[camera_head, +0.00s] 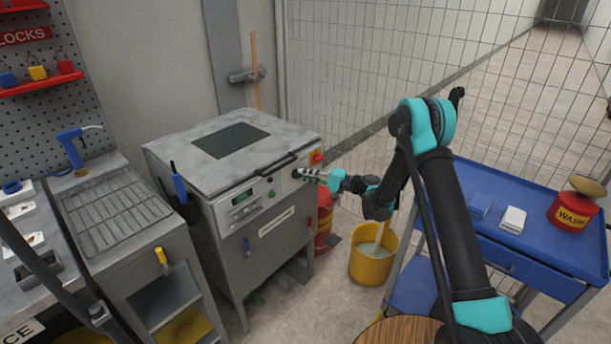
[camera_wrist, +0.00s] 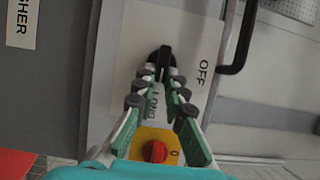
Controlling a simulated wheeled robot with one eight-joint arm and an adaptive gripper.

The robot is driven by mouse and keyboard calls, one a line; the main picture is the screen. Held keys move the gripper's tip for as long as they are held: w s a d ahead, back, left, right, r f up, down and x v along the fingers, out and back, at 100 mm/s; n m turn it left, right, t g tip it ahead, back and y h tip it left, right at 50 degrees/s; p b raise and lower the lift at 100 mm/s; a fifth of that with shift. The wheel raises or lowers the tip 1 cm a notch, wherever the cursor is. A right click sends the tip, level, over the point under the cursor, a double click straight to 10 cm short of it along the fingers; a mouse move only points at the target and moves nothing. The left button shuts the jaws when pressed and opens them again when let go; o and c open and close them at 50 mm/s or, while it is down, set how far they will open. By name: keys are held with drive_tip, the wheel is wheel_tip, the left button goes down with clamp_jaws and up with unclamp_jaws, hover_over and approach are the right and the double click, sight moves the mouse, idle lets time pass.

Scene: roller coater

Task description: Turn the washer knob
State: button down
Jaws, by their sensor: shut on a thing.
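The washer (camera_head: 240,185) is a grey metal cabinet with a control panel on its front. Its knob (camera_wrist: 163,60) is black and sits on a light plate marked OFF in the wrist view. My gripper (camera_wrist: 164,75) reaches the panel, with its fingertips closed on the knob from both sides. In the head view my gripper (camera_head: 306,174) is at the right end of the washer's front panel, and the knob is mostly hidden behind the fingertips there. The knob's exact angle is hard to tell.
A red button on a yellow base (camera_wrist: 154,151) lies close beneath my fingers. A black handle (camera_wrist: 240,45) is beside the panel. A yellow bucket (camera_head: 373,262) and a red extinguisher (camera_head: 324,218) stand right of the washer. A blue cart (camera_head: 540,245) is further right.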

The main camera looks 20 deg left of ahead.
drive_tip(key=c, duration=1.6)
unclamp_jaws()
drive_tip(key=shift+d, duration=3.8)
